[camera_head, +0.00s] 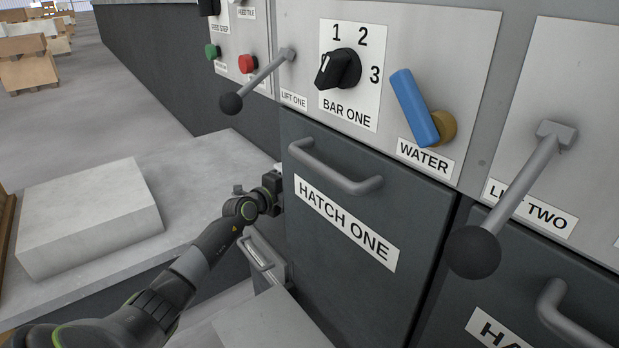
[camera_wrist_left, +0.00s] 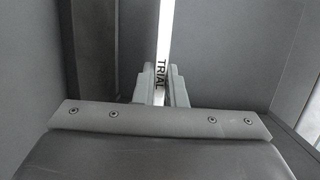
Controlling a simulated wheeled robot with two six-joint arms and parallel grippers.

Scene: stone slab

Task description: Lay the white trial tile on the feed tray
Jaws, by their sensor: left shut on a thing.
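The white trial tile (camera_wrist_left: 164,40) shows edge-on in the left wrist view as a narrow upright white strip marked TRIAL. My left gripper (camera_wrist_left: 161,90) is shut on its near end, with one finger on each side. In the head view my left gripper (camera_head: 277,178) is at the left edge of the HATCH ONE front, where its tip is partly hidden. I cannot make out the tile in the head view. I cannot identify the feed tray in either view. My right gripper is not in view.
A pale stone block (camera_head: 90,210) lies on the grey ledge at left. The HATCH ONE door (camera_head: 345,225) is beside my gripper. The lift one lever (camera_head: 258,80), bar one knob (camera_head: 338,70) and blue water lever (camera_head: 415,105) stick out above. Dark walls surround the tile in the wrist view.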

